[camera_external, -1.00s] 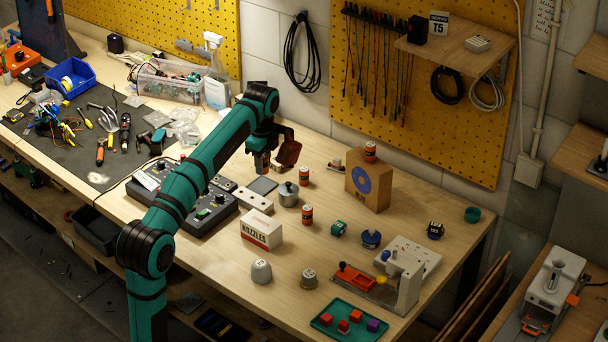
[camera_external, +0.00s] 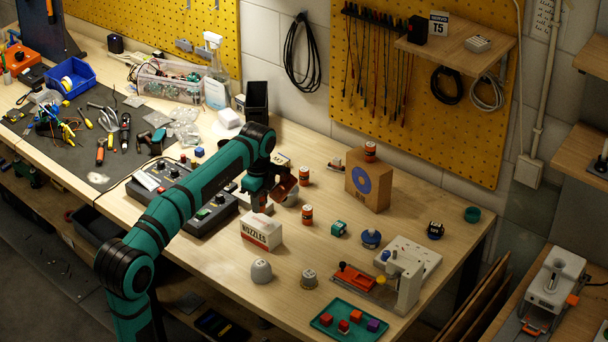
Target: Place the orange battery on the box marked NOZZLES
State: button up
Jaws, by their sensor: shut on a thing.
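The white box marked NOZZLES (camera_external: 262,236) stands on the bench, with brick-red along its lower edge. My gripper (camera_external: 262,206) points down just above the top of this box. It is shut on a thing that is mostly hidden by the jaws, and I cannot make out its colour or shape. I cannot tell whether that thing touches the box. Orange cylinders with dark ends, like batteries, stand on the bench to the right: one at the back (camera_external: 304,177) and one nearer (camera_external: 307,216). A similar one (camera_external: 370,150) is on the cardboard box.
A cardboard box (camera_external: 369,188) with a blue disc stands behind right. A metal pot (camera_external: 290,199) is partly hidden behind my gripper. A grey knob-shaped thing (camera_external: 261,271) and a small can (camera_external: 309,280) stand in front. A green tray (camera_external: 336,331) holds coloured blocks.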

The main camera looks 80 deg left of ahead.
jog(key=shift+f, duration=2.05)
jog(key=shift+f, duration=0.15)
jog(key=o, duration=1)
jog(key=shift+o, duration=0.2)
notch_tip(320, 180, up, 12)
jog(key=shift+r, duration=0.2)
jog(key=shift+d, duration=0.1)
